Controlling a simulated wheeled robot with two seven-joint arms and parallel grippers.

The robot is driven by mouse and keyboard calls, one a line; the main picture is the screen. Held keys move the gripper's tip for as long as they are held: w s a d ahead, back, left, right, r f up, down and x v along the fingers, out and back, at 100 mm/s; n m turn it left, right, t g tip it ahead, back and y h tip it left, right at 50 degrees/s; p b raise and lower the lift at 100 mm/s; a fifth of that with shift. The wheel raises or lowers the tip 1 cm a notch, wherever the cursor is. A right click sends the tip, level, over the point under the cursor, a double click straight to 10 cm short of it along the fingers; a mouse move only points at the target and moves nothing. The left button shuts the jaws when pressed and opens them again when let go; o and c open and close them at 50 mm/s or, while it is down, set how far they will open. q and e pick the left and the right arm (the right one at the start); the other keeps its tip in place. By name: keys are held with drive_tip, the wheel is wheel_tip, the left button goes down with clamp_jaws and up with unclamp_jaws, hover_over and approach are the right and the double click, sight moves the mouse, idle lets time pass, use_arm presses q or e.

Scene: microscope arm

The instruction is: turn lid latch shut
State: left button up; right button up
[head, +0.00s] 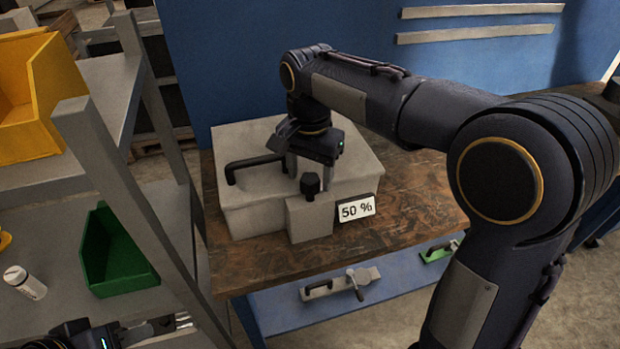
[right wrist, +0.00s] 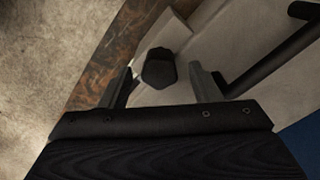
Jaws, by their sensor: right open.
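The lid latch is a black knob (head: 310,185) on the front of a grey box (head: 255,215) with a grey lid (head: 240,140). In the right wrist view the knob (right wrist: 159,68) appears between my right gripper's two fingers, with a gap on each side. My right gripper (head: 307,172) is open, pointing down over the box front. I cannot tell whether the fingertips reach down around the knob. My left gripper (head: 155,328) is at the bottom left, partly cut off by the frame; its finger opening is unclear.
A black bar handle (head: 250,167) stands on the lid, left of my right gripper. A "50 %" sign (head: 356,208) is beside the latch. The wooden bench top (head: 415,205) is clear to the right. A shelf (head: 150,300) with a green bin (head: 115,255) stands left.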

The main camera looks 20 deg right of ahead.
drive_tip(key=shift+f, duration=0.8)
drive_tip(key=c, duration=1)
